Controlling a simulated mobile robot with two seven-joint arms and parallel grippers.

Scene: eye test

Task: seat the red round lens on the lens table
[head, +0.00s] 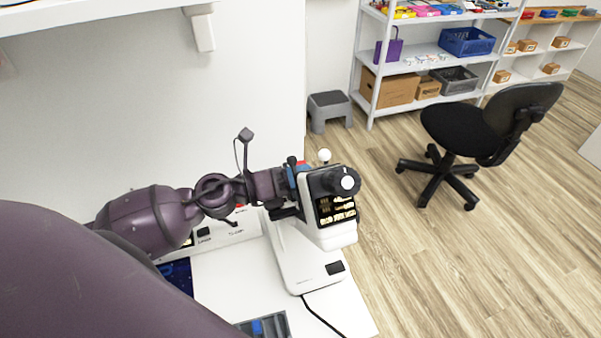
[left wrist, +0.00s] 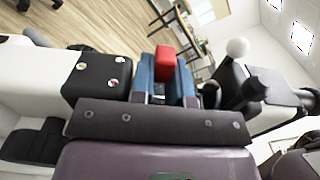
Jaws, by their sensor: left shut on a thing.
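My left gripper (head: 297,169) reaches in from the left to the head of a white instrument (head: 308,262). In the left wrist view its blue fingers (left wrist: 166,82) are shut on a red piece (left wrist: 165,62), which I take for the red lens. Its round shape does not show from this side. In the head view only a small bit of the red lens (head: 302,163) shows between the gripper and the instrument's head. I cannot make out the lens table, nor whether the lens touches it. My right gripper is not in view.
The instrument has a black eyepiece (head: 341,181) and a white knob (head: 324,155). It stands on a white table (head: 222,283) near its right edge, with a blue-grey tray (head: 265,325) in front. A black cable (head: 322,318) runs forward. A black chair (head: 470,130) stands beyond.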

